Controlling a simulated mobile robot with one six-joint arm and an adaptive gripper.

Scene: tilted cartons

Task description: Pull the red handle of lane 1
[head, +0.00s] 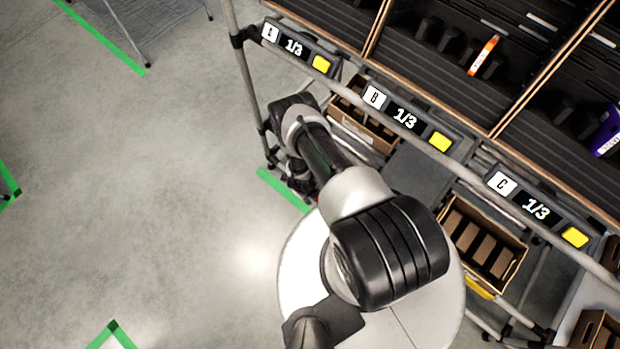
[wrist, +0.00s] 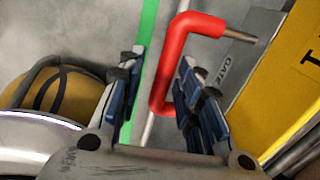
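A red bent handle (wrist: 165,75) on a metal rod shows in the wrist view, beside a grey plate lettered GATE (wrist: 232,72) and a yellow panel (wrist: 285,90) with a partly cut-off black mark. My gripper (wrist: 161,68) is open, its two blue-and-black fingers apart. The long bar of the handle shows between the fingers, closer to the right one; I cannot tell whether it touches. In the head view my arm reaches to the rack's lower left, and the handle and fingers there are mostly hidden.
A rack carries display labels A (head: 293,46), B (head: 405,117) and C (head: 536,208). Cartons (head: 482,245) sit low under it. A rack post (head: 246,85) stands left of my arm. Open floor (head: 140,190) with green tape lies left.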

